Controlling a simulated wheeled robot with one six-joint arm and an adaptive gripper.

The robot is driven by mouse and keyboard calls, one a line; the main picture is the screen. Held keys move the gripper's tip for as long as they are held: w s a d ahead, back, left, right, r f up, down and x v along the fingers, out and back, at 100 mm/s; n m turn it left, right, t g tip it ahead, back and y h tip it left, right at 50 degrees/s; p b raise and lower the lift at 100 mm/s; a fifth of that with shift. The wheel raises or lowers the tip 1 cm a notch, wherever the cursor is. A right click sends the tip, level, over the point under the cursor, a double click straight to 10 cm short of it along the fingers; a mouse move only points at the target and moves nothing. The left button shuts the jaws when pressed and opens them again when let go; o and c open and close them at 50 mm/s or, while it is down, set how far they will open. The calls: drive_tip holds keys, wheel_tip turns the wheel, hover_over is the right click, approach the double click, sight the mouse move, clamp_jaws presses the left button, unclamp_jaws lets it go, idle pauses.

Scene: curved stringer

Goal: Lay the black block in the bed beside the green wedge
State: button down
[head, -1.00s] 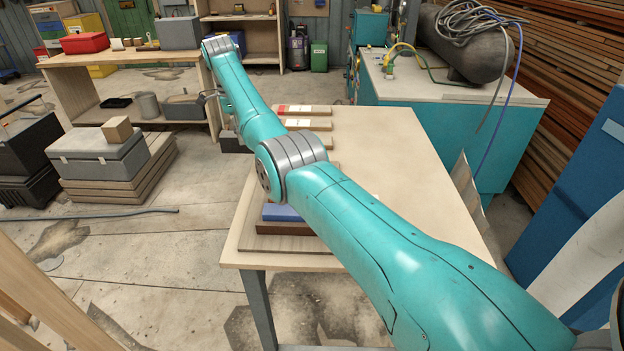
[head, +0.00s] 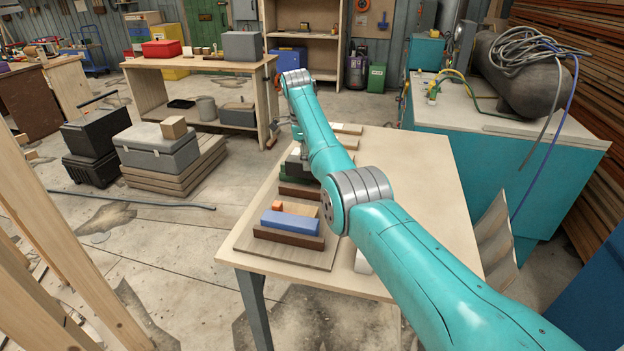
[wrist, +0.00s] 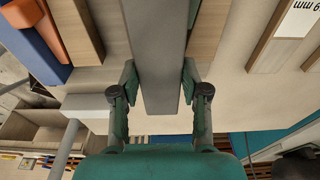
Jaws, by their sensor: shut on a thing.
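My gripper (wrist: 159,78) is shut on the black block (wrist: 156,45), which looks dark grey in the wrist view and runs from between the fingers to the top edge. A green sliver (wrist: 193,12) shows right beside the block's far part; it may be the green wedge, and I cannot tell whether they touch. In the head view my arm covers much of the work area. A blue block (head: 290,222) lies on a brown strip (head: 289,237) on the wooden board (head: 262,247). A small orange block (head: 277,206) stands behind the blue one.
A pale wooden block (wrist: 85,28) lies left of the held block in the wrist view. A labelled wooden piece (wrist: 268,42) lies to the right. The right half of the table (head: 425,200) is clear. A teal cabinet (head: 500,170) stands beyond it.

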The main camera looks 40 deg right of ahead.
sight(309, 175)
drive_tip(key=shift+f, duration=2.95)
drive_tip(key=shift+f, duration=0.1)
drive_tip(key=c, duration=0.6)
unclamp_jaws()
drive_tip(key=r, duration=0.4)
drive_tip(key=w+r, duration=0.1)
drive_tip(key=r, duration=0.3)
drive_tip(key=a+r, duration=0.1)
drive_tip(key=r, duration=0.3)
drive_tip(key=shift+w+a, duration=0.1)
drive_tip(key=shift+w, duration=0.15)
